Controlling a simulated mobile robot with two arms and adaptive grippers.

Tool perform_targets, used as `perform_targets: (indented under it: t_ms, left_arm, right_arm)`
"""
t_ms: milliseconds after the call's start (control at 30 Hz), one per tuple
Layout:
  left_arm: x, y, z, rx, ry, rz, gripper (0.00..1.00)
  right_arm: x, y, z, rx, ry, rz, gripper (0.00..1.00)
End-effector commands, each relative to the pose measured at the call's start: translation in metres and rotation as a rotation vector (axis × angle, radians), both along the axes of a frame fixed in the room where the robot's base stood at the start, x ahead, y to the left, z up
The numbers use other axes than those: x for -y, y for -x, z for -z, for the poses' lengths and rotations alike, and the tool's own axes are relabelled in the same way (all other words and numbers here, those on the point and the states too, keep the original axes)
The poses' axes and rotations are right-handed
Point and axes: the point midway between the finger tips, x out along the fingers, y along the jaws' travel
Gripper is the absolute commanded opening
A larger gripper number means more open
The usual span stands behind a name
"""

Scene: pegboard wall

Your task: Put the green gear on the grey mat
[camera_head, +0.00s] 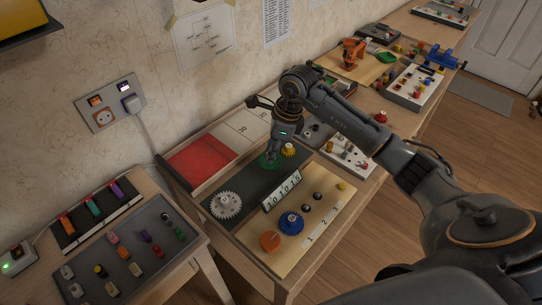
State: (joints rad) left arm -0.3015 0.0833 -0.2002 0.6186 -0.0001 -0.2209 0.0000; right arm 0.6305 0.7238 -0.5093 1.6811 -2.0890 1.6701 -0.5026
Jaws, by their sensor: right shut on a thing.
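The green gear (268,161) is at the fingertips of my right gripper (273,154), which points down and is shut on it. The gear is over the far part of the dark grey mat (245,183). I cannot tell whether it touches the mat. The gripper hides part of it. A small yellow gear (289,149) is close beside it on the right, partly hidden by the gripper. A whitish gear (226,205) lies at the mat's left end. My left gripper is not in view.
A wooden board with a blue gear (291,222), an orange disc (270,241) and small pegs lies in front of the mat. A numbered plate (282,190) stands between them. A red-and-white tray (201,160) is behind. The mat's middle is clear.

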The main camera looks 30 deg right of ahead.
Motion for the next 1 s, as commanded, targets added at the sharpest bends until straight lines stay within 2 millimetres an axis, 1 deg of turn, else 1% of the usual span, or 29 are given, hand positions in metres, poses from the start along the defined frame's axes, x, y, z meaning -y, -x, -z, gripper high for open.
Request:
perform_targets:
  t_ms: [33, 167, 300, 433, 533, 767, 867, 900, 967, 1000]
  left_arm:
    - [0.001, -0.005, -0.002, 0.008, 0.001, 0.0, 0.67]
    - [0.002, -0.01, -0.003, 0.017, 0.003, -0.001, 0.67]
    - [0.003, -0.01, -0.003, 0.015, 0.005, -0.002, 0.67]
    - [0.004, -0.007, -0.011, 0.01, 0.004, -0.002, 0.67]
    - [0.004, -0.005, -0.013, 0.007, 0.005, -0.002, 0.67]
    - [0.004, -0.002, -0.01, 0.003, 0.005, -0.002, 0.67]
    - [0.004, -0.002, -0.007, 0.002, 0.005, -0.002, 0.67]
    - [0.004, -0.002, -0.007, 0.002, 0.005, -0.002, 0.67]
    - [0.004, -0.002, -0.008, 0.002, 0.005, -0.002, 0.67]
    - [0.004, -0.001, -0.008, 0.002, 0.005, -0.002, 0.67]
  right_arm:
    - [0.002, -0.004, 0.005, -0.002, -0.002, 0.001, 0.04]
    - [0.005, -0.01, 0.013, 0.0, -0.001, 0.0, 0.04]
    - [0.007, -0.015, 0.021, -0.001, -0.001, 0.0, 0.04]
    - [0.007, -0.014, 0.04, -0.005, -0.002, 0.0, 0.04]
    - [0.007, -0.015, 0.05, -0.002, -0.001, -0.001, 0.04]
    - [0.008, -0.015, 0.051, 0.001, 0.001, -0.001, 0.04]
    - [0.008, -0.015, 0.055, 0.001, 0.001, -0.001, 0.04]
    - [0.008, -0.015, 0.055, 0.002, 0.001, 0.0, 0.23]
    - [0.008, -0.015, 0.054, 0.002, 0.0, -0.001, 0.35]
    - [0.008, -0.015, 0.054, 0.001, 0.001, -0.001, 0.43]
